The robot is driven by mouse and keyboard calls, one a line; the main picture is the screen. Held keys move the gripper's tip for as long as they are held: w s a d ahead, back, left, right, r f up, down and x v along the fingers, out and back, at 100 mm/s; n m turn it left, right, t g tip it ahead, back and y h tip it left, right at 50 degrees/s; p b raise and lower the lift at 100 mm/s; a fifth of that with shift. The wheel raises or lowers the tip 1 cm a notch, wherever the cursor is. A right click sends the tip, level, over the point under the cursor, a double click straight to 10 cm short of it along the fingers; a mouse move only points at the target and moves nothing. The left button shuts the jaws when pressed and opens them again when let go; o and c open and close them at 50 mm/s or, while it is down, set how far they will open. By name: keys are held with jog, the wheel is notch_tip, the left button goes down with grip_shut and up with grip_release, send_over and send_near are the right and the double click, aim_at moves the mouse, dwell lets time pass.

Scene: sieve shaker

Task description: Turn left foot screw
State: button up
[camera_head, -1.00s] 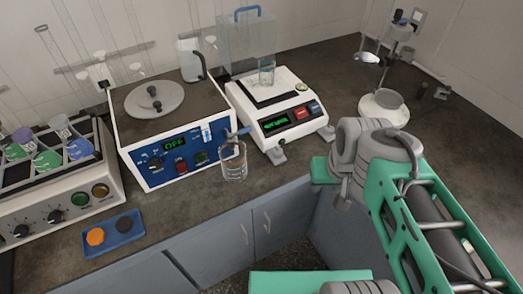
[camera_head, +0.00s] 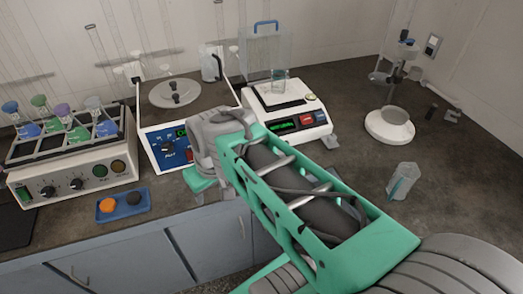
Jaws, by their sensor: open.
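The balance (camera_head: 288,115), a white box with a lit green display and a red button, stands on the bench in the upper middle of the head view. Its right foot (camera_head: 330,142) shows at the front right corner. Its left foot is hidden behind my forearm. My arm reaches from the lower right up to the front left of the balance, with the wrist covering the gap between the balance and the water bath (camera_head: 165,140).
A glass beaker (camera_head: 278,82) stands on the balance pan. A tube shaker (camera_head: 75,180) and a blue tray (camera_head: 124,205) lie left. The right bench has bare room.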

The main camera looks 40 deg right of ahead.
jog(key=w+d+n, duration=0.1)
jog(key=w+d, duration=0.2)
jog(key=d, duration=0.3)
jog(key=w+d+n+y, duration=0.1)
jog(key=w+d, duration=0.2)
jog(key=d, duration=0.3)
jog(key=w+d+n, duration=0.1)
jog(key=w+d, duration=0.1)
jog(key=d, duration=0.4)
jog(key=s+d+f+n+y, duration=0.15)
jog(key=d+f, duration=0.25)
jog(key=d, duration=1)
jog(key=shift+n+t+h, duration=0.25)
jog(key=shift+t, duration=0.15)
jog(key=x, duration=0.7)
jog(key=shift+s+a, duration=0.35)
jog(key=shift+c, duration=0.2)
grip_shut()
